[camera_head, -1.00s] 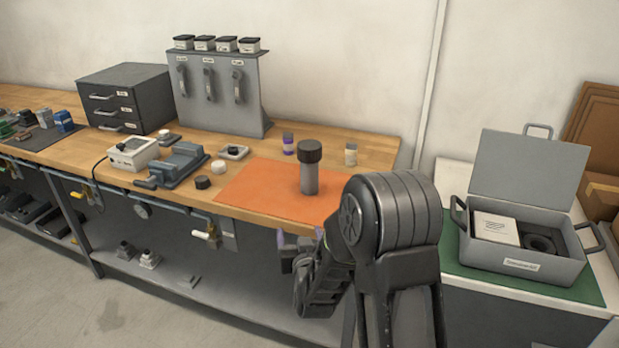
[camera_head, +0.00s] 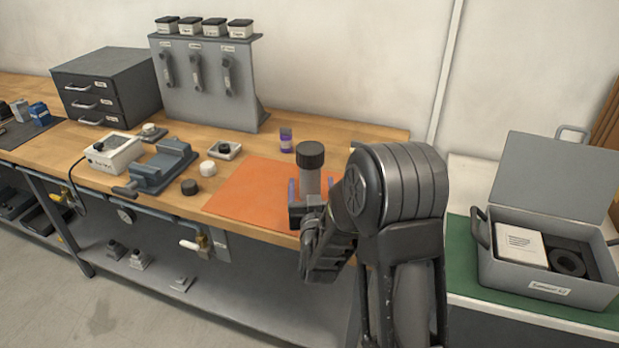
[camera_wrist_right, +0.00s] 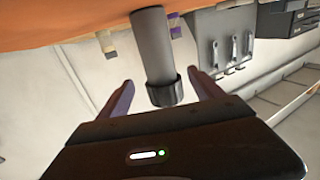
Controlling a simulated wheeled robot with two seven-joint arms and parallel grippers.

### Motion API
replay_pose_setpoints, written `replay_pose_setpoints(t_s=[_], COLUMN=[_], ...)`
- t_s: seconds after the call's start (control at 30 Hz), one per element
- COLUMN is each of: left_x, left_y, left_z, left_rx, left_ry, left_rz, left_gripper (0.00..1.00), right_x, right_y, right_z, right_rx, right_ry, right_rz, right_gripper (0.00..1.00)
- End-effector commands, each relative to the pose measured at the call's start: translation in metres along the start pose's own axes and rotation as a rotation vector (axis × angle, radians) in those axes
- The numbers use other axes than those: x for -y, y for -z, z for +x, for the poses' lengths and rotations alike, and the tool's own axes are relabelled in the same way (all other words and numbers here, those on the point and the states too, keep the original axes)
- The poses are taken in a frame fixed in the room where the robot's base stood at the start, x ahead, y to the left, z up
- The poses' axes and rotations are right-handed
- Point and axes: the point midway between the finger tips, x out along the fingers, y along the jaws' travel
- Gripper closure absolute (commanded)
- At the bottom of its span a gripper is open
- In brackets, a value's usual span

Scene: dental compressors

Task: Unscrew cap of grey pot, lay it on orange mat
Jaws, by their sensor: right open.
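The grey pot (camera_head: 311,181) stands upright on the orange mat (camera_head: 242,196), with its dark ribbed cap (camera_head: 310,154) on top. My right gripper (camera_head: 309,187) is open at the near side of the pot, its purple fingers low against the pot's body in the head view. In the right wrist view, which is upside down, the grey pot (camera_wrist_right: 153,45) and its cap (camera_wrist_right: 164,91) appear between the spread fingers of the right gripper (camera_wrist_right: 161,78). I cannot tell whether either finger touches. My left gripper is not in view.
A dark round cap (camera_head: 189,187), a white round piece (camera_head: 207,168) and a blue-grey vise (camera_head: 164,165) lie left of the mat. A purple-labelled bottle (camera_head: 286,141) stands behind it. An open grey case (camera_head: 545,265) is at right. The mat's left part is clear.

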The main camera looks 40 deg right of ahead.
Motion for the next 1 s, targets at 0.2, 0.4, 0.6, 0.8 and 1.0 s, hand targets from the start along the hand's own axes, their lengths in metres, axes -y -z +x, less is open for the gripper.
replay_pose_setpoints(t_s=[0.2, 0.4, 0.6, 0.8, 1.0], left_x=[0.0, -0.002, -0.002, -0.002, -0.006], left_y=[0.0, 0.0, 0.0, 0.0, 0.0], left_z=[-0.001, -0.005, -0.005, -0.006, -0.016], left_rx=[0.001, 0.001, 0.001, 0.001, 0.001], left_ry=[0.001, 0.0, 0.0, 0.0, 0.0], left_rz=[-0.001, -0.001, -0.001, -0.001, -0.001], left_gripper=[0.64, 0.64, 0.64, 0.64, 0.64], right_x=[0.0, 0.0, 0.0, 0.0, 0.0], right_y=[0.0, 0.001, 0.0, 0.0, 0.002], right_z=[0.001, 0.019, 0.026, 0.028, 0.049], right_rx=[0.001, 0.0, 0.001, 0.001, 0.001], right_ry=[0.0, 0.0, 0.001, 0.0, -0.001], right_rz=[0.0, -0.002, 0.0, 0.0, -0.003], right_gripper=[0.24, 0.24, 0.24, 0.24, 0.24])
